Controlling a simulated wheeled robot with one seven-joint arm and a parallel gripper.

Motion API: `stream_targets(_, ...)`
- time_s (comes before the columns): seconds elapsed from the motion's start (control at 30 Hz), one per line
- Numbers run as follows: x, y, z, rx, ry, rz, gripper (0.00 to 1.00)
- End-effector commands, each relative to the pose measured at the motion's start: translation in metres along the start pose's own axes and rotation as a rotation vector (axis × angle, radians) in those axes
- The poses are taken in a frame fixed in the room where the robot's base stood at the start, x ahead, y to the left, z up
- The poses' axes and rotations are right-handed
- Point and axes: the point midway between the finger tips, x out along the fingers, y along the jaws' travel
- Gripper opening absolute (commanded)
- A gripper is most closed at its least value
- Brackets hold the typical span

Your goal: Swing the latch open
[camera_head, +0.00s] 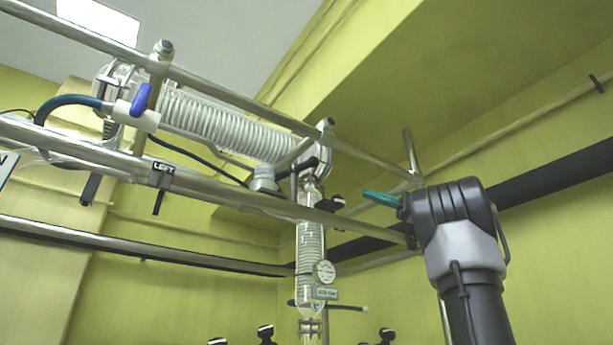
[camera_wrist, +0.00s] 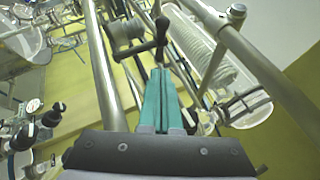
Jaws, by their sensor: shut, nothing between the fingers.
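My gripper (camera_head: 381,198) has teal fingers held together and empty, pointing left toward the metal frame in the head view. In the wrist view my gripper (camera_wrist: 159,72) points up the picture, its fingertips just below a black lever (camera_wrist: 161,30) in that view. A dark handle (camera_head: 312,165) at the glass joint in the head view may be the same part. Contact between fingertips and lever cannot be told.
Metal rails (camera_head: 225,193) cross in front of the glassware. A coiled glass condenser (camera_head: 228,128) slopes above them, and a vertical glass column (camera_head: 311,250) with a round gauge (camera_head: 324,272) hangs below. A blue valve handle (camera_head: 141,100) is at the left. Black knobs (camera_wrist: 52,115) stand at the wrist view's left.

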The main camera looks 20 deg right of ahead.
Motion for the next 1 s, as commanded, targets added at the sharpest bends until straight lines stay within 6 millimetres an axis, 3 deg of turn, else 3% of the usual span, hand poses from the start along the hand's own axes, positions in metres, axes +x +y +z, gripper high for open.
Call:
stream_targets(0.27, 0.013, -0.002, 0.002, -0.005, -0.008, -0.003, 0.0)
stream_targets(0.7, 0.102, -0.002, 0.003, -0.004, -0.008, -0.004, 0.0)
stream_targets(1.0, 0.124, -0.003, 0.028, -0.001, -0.005, -0.005, 0.0)
